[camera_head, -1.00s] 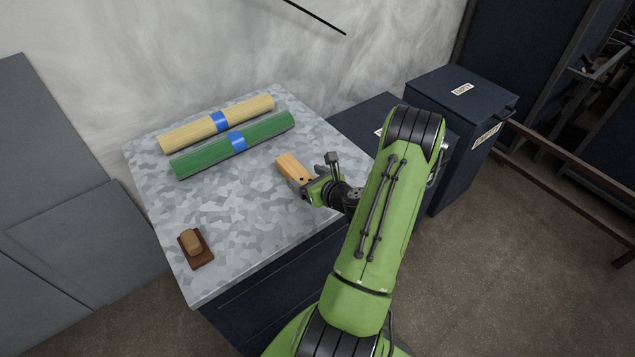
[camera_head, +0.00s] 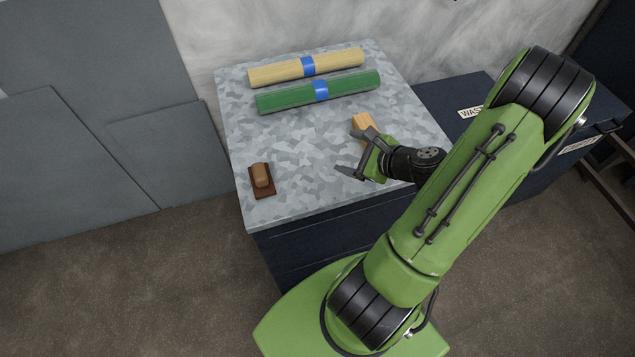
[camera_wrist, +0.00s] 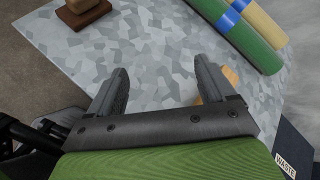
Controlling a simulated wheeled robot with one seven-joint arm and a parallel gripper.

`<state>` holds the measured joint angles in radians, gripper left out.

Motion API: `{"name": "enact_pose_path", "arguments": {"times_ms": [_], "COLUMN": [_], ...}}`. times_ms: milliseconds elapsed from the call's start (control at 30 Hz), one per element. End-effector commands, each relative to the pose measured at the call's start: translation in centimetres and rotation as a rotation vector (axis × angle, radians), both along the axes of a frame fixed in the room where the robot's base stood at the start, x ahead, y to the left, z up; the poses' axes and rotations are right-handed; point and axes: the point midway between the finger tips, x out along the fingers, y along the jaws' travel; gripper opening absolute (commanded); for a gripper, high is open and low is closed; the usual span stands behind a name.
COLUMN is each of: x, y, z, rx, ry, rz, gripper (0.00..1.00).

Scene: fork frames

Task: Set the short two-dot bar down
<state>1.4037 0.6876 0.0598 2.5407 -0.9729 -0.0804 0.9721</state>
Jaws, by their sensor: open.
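The short wooden bar (camera_head: 362,121) lies on the grey patterned tabletop (camera_head: 300,140), near its right edge. My gripper hides part of it, and I cannot make out its dots. In the wrist view a small piece of the bar (camera_wrist: 230,75) shows beside and behind the right finger.
A green roll (camera_head: 350,87) and a cream roll (camera_head: 275,72), each with a blue band, lie along the back. A brown block on a dark base (camera_head: 262,181) sits at the front left. A dark waste bin (camera_head: 445,100) stands to the right. The table's middle is clear.

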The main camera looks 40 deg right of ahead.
Motion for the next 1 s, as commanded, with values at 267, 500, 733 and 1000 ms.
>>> {"name": "enact_pose_path", "arguments": {"times_ms": [267,500,733,1000], "x": [-0.9,-7.6,-11.9,-11.9], "y": [13.6,19.0,19.7,19.7], "z": [6.6,14.6,17.5,17.5], "rx": [-0.855,-1.505,-1.731,-1.732], "ry": [0.15,0.107,0.023,0.024], "rz": [1.075,1.636,1.78,1.783], "gripper": [0.83,0.83,0.83,0.83]}}
